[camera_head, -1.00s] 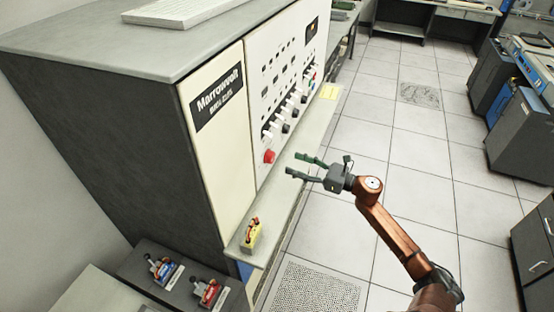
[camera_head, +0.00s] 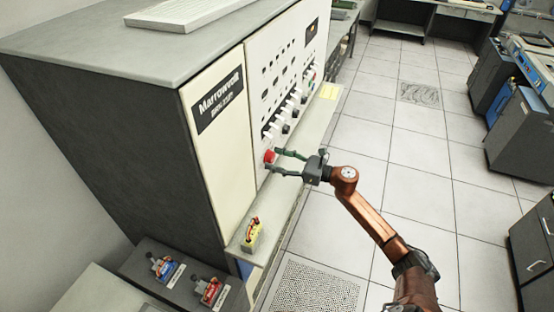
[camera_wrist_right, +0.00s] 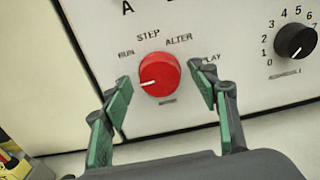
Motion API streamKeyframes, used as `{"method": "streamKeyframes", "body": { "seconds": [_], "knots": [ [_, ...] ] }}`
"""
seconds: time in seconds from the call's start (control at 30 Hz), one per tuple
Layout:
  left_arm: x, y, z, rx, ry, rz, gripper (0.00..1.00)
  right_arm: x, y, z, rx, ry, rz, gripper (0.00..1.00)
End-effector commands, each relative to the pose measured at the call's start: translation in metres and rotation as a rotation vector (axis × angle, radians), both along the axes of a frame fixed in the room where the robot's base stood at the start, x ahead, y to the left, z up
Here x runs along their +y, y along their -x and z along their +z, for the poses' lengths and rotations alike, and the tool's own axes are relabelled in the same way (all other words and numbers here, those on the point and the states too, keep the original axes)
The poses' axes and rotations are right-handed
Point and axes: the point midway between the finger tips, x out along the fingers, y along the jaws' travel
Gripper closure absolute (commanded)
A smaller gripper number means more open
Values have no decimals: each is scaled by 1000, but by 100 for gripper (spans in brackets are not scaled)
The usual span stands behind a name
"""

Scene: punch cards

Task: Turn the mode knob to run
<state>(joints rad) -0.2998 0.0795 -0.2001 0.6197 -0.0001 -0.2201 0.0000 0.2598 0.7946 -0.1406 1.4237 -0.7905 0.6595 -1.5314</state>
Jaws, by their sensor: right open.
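The red mode knob (camera_wrist_right: 159,74) is on the white panel, with the labels RUN, STEP, ALTER and a partly covered one ending in LAY around it. Its white pointer line points left and slightly down, below the RUN label (camera_wrist_right: 126,54). The knob also shows in the head view (camera_head: 269,156) at the panel's lower left. My right gripper (camera_wrist_right: 165,100) is open, with one green finger to each side of the knob and gaps between. In the head view my right gripper (camera_head: 275,162) reaches the panel from the right. My left gripper is not in view.
A black numbered knob (camera_wrist_right: 295,41) sits to the right on the panel. A ledge (camera_head: 262,222) runs below the panel and bears a yellow device (camera_head: 251,236). A blue device (camera_head: 164,268) and a red device (camera_head: 210,291) stand at lower left. The floor at right is clear.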

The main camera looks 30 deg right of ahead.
Motion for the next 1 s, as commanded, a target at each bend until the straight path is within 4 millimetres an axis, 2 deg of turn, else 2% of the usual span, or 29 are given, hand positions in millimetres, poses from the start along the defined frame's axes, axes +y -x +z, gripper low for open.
{"method": "streamKeyframes", "body": {
  "seconds": [0.07, 0.67, 1.0],
  "knots": [
    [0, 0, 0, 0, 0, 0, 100, 0, 0, 0, 0, 0, 0, 47],
    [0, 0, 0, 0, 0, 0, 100, -1, 1, 0, 0, 0, -1, 88],
    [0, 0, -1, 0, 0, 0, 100, -1, 1, 0, 39, -43, -1, 88]
  ]
}}
